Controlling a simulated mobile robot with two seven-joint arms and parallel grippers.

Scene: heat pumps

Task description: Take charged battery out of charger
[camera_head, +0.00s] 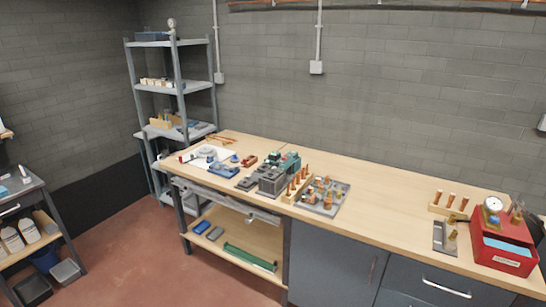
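Neither of my grippers shows in the head view. On the wooden workbench (370,200) there is a dark grey blocky unit (271,182) that may be the charger. A teal object (289,161) stands right behind it. A low dark piece (246,184) lies just left of the grey unit. The battery is too small to tell apart, and I cannot tell whether it sits in the charger.
A tray of fittings (324,196) and a wooden block with copper pieces (296,186) are right of the grey unit. A red box (505,255) with a gauge stands at the far right. Shelves (160,88) stand at the back left.

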